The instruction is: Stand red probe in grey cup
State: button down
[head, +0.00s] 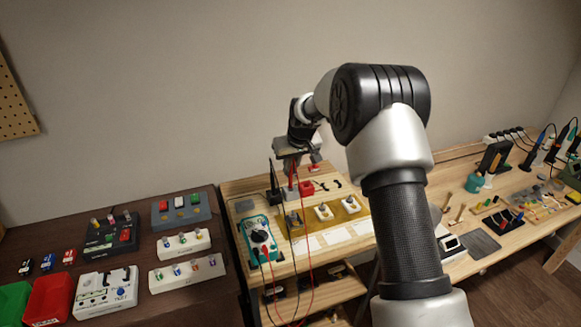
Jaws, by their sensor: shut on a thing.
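My gripper (293,163) is above the back of the small wooden bench, pointing down and shut on the red probe (292,181). The probe hangs roughly upright below the jaws, and a red lead runs down from this area past the bench's front. A teal multimeter (260,241) lies at the bench's left front, with red and black leads. The probe's tip is too small to make out.
A red block-like holder (306,188) stands close right of the probe, and a dark upright piece (275,186) close left. A yellow tray (350,212) with white blocks is in front. The dark table at left and workbench at right are crowded.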

jog(key=shift+f+b, duration=0.65)
jog(key=shift+f, duration=0.4)
jog(key=c, duration=1.4)
grip_release()
jog(key=shift+o, duration=0.2)
jog(key=shift+r, duration=0.15)
jog(key=shift+r+p, duration=1.9)
jog(key=shift+r, duration=1.5)
